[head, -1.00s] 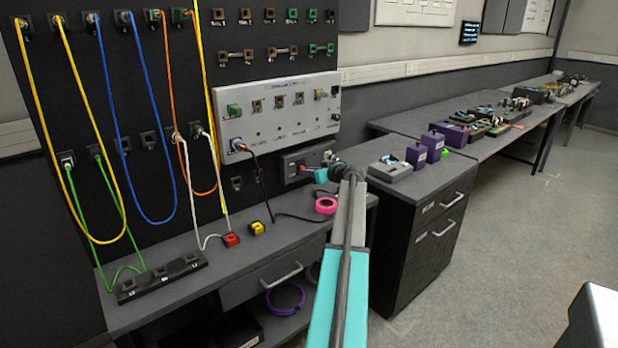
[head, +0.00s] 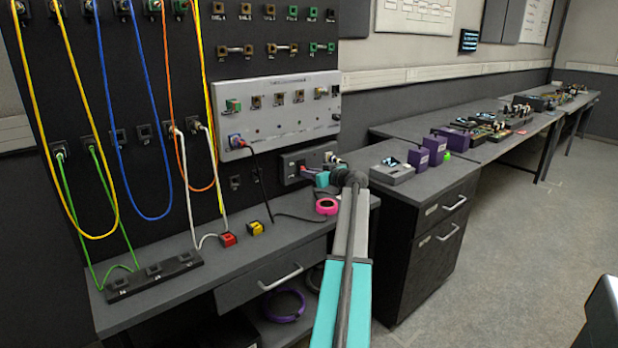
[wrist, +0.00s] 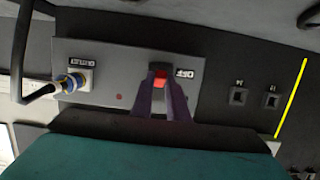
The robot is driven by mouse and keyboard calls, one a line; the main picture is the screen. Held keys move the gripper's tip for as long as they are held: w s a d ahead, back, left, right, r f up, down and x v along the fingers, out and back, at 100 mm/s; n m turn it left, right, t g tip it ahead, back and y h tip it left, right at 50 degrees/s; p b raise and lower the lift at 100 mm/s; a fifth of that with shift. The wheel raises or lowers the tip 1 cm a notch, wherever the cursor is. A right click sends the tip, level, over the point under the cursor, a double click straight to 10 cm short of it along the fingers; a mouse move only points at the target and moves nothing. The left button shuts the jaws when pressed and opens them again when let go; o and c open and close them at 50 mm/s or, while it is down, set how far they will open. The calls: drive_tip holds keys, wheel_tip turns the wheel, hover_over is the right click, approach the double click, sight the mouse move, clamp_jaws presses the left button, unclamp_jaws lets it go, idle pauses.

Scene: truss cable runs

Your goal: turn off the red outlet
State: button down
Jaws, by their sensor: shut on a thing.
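The grey outlet box (head: 290,168) is mounted low on the dark panel, and its plate (wrist: 105,115) fills the middle of the wrist view. A red switch (wrist: 160,82) sits on it beside a printed OFF label (wrist: 186,74), seen upside down. The two purple fingers of my gripper (wrist: 161,87) close around the red switch, one on each side; the finger bases hide part of the plate. In the head view my gripper (head: 312,172) is at the box's front, partly hidden by my wrist. A plug (wrist: 74,82) with a black cable is in the socket marked OUTLET.
A grey connector panel (head: 280,112) is above the box. Yellow, blue, orange, white and green cables hang at the left. A pink tape roll (head: 326,206), red block (head: 228,240) and yellow block (head: 255,228) lie on the bench below. A drawer cabinet (head: 430,225) stands right of my arm.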

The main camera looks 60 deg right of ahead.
drive_tip(key=c, duration=1.7)
unclamp_jaws()
drive_tip(key=shift+s, duration=0.1)
drive_tip(key=b+v, duration=0.1)
drive_tip(key=v, duration=1.2)
drive_tip(key=shift+s+a, duration=0.1)
drive_tip(key=shift+s, duration=0.2)
